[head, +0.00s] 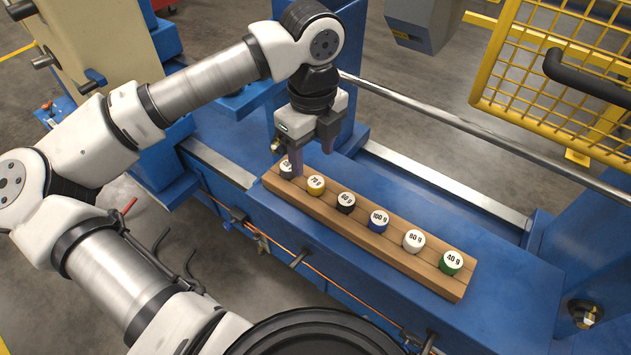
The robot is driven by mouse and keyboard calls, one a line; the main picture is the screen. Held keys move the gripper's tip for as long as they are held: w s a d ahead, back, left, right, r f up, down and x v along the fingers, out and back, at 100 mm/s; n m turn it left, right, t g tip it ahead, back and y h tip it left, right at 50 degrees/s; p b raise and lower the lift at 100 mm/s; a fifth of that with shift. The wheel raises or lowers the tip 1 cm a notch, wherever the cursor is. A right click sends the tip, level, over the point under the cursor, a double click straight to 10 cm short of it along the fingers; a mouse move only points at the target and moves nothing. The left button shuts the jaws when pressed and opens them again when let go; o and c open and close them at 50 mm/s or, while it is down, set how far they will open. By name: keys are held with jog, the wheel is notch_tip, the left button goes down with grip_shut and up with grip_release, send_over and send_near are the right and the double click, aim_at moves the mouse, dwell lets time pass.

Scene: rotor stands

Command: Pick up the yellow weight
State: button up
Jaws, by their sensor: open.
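The yellow weight (316,185) has a white top marked 70 g. It sits second from the left in a row of weights on a wooden rack (450,291). My gripper (312,162) points down over the left end of the rack, with its fingers apart. Its left finger is beside the leftmost weight (287,168) and partly hides it. Its right finger is behind and above the yellow weight. I see nothing between the fingers. The yellow weight is upright and looks apart from the fingers.
To the right stand a black weight (346,202), a blue one (378,221), a white one (413,241) and a green one (451,262). The rack lies on a blue machine bed (330,264). A steel bar (440,115) runs behind, and a yellow mesh guard (545,60) stands at upper right.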

aim_at(316, 181)
jog(key=shift+d+f+p, duration=0.15)
jog(key=shift+f+p, duration=0.45)
jog(key=shift+f, duration=1.05)
jog(key=shift+d+f+p, duration=0.15)
jog(key=shift+f+p, duration=0.45)
jog(key=shift+f, duration=1.05)
jog(key=c, duration=1.1)
